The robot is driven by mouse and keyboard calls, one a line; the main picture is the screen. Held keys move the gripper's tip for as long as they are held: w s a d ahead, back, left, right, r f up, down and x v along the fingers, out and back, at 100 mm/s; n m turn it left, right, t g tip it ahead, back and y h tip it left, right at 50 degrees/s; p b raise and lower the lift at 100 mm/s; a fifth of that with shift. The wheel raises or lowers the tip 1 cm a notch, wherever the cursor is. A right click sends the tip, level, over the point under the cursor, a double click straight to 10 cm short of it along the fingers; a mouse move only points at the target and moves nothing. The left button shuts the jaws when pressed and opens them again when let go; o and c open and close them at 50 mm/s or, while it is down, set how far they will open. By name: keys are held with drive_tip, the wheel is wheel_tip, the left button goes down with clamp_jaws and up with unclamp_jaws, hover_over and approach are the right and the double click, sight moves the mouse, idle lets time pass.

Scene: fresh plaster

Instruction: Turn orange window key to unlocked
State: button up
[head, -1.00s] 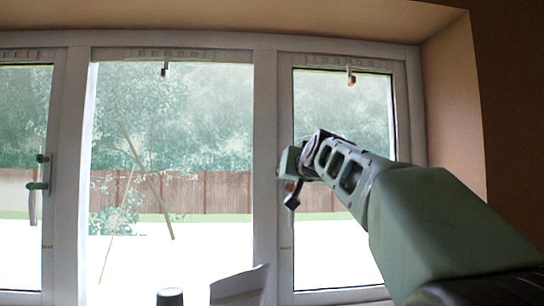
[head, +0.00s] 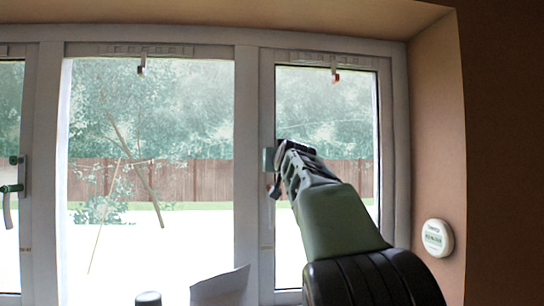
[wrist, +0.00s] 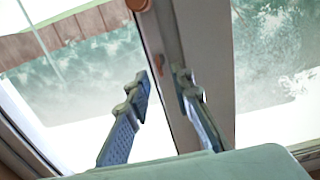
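A small orange piece (head: 336,77) hangs from a pale bracket at the top of the right window pane; it may be the orange window key, but its turn cannot be read. In the wrist view, a rounded orange-brown thing (wrist: 138,5) is cut off by the top edge, and a small orange bit (wrist: 160,65) shows on the frame beyond my fingers. I cannot tell which is the key. My gripper (wrist: 160,92) is open, its two fingers apart with nothing between them. In the head view it is at the left upright of the right window (head: 268,230), below the hanging piece.
A similar bracket (head: 141,68) hangs over the middle pane. A green handle (head: 12,188) is on the left window. A round white device (head: 437,238) is on the right wall. A dark cylinder (head: 148,299) and a grey panel (head: 220,287) stand at the bottom.

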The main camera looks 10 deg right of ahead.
drive_tip(key=shift+w+p, duration=0.65)
drive_tip(key=shift+w, duration=0.95)
clamp_jaws()
